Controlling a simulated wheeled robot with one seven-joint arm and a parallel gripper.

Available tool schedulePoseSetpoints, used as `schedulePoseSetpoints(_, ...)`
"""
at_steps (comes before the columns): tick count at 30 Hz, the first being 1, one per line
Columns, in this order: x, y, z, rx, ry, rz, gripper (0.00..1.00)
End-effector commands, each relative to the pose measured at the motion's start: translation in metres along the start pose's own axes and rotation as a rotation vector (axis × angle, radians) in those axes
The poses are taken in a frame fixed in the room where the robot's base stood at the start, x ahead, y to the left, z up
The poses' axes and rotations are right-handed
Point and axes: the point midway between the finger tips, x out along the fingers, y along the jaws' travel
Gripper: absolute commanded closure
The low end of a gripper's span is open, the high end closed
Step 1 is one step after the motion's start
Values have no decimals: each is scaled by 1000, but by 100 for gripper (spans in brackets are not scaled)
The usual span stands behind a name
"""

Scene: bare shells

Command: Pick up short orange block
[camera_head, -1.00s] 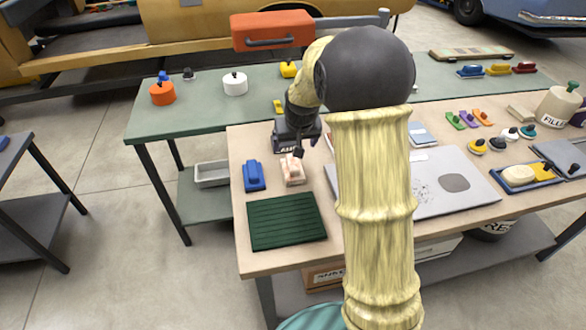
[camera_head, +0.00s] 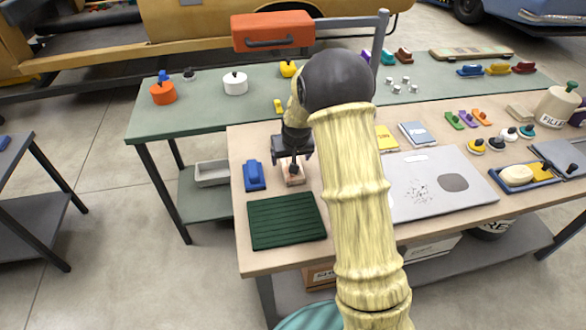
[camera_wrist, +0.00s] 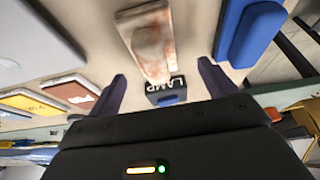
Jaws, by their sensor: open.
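A pale block with orange-pink stains (camera_head: 294,180) lies on the near wooden bench, and no plainly orange block shows there. My gripper (camera_head: 293,157) is over its far end in the head view, pointing down and partly covering it. In the wrist view the stained block (camera_wrist: 148,38) extends up from between the two spread dark fingers of my gripper (camera_wrist: 162,70). The jaws are open with nothing held. Whether the fingers reach down beside the block cannot be told.
A blue block (camera_head: 254,176) stands close left of the stained block. A dark green ribbed mat (camera_head: 286,222) lies in front. A box lettered LAMP (camera_wrist: 176,88) is near the fingers. A grey sheet (camera_head: 430,190) lies right, partly behind my arm.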

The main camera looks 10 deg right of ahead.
Motion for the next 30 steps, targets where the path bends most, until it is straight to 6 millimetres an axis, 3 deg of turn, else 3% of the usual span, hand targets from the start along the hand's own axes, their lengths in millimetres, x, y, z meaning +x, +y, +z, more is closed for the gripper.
schedulePoseSetpoints(12, 47, 8, 3, 9, -2, 4, 16)
schedulePoseSetpoints(29, 49, 6, 3, 6, 0, 3, 16)
schedulePoseSetpoints(30, 49, 6, 3, 6, -1, 3, 22)
